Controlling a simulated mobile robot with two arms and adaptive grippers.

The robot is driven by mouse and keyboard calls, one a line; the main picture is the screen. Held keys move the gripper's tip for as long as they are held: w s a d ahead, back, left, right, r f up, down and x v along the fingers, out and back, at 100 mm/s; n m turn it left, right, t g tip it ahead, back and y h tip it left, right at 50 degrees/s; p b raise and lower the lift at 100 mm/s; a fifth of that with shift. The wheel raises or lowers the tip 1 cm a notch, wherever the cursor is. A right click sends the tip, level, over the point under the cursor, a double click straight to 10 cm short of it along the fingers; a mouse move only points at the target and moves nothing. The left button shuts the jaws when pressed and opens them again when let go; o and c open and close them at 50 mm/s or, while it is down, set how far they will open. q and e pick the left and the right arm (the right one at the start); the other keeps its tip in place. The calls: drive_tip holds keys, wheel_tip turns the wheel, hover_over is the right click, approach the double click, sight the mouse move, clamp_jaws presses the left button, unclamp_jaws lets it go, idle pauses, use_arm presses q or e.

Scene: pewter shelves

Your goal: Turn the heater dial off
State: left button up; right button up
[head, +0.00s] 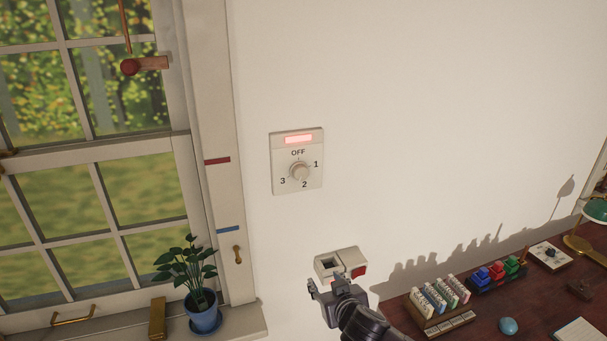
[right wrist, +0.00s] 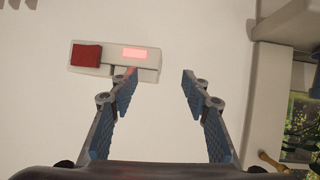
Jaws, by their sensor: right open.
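The heater dial (head: 299,172) is a small round knob on a pale wall plate (head: 278,151) marked OFF, 1, 2 and 3. A lit pinkish-red lamp (head: 298,139) glows above the OFF mark. The knob is too small to tell surely which mark it points at. My right gripper (head: 327,289) is below the plate, apart from it, in front of a lower wall box. In the right wrist view its fingers (right wrist: 158,92) are spread with nothing between them. The dial does not clearly show in that view. My left gripper is not in view.
The lower wall box (head: 349,256) has a red switch (head: 358,272); a red switch on a box also shows in the right wrist view (right wrist: 87,55). A potted plant (head: 204,314) stands on the sill at left. A desk (head: 470,325) with several small items is at right.

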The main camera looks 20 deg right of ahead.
wheel_tip(320, 180, up, 17)
drive_tip(key=a+t, duration=0.2)
drive_tip(key=t, duration=0.1)
drive_tip(key=m+t+y+p, duration=0.1)
drive_tip(key=m+t+p, duration=0.1)
drive_tip(key=t, duration=0.1)
approach(302, 176)
drive_tip(key=w+r, duration=0.1)
drive_tip(key=w+p, duration=0.2)
drive_tip(key=w, duration=0.4)
drive_tip(key=shift+w, duration=0.1)
drive_tip(key=shift+w+f, duration=0.15)
drive_tip(key=shift+w, duration=0.45)
drive_tip(key=c, duration=1.2)
drive_tip(key=shift+o, duration=0.2)
drive_tip(key=shift+f+n, duration=0.15)
drive_tip(key=shift+n, duration=0.15)
